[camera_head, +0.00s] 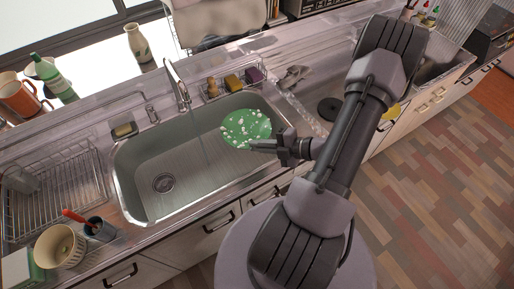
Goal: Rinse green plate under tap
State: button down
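The green plate (245,125), dotted with white foam-like spots, is over the right part of the sink (150,200). My gripper (262,145) is at the plate's near right edge and appears shut on its rim. The fingers are small in view and partly merge with the plate's edge. The tap (179,88) stands at the back of the sink, left of the plate. A thin bluish stream of water (199,136) falls from it into the basin, apart from the plate.
Sponges (233,82) sit behind the sink. A green bottle (52,76) and orange mug (20,98) stand back left. The basin's left part is clear.

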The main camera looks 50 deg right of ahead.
aim_at(229, 137)
jog(key=w+r+b+x, duration=0.1)
jog(key=b+x, duration=0.3)
jog(key=x, duration=0.9)
jog(key=shift+a+r, duration=0.15)
jog(key=shift+r, duration=0.45)
jog(key=shift+w+d+p, duration=0.25)
jog(key=shift+d+p, duration=0.1)
jog(key=shift+d, duration=0.2)
jog(key=shift+s+a, duration=0.25)
jog(key=shift+a, duration=0.3)
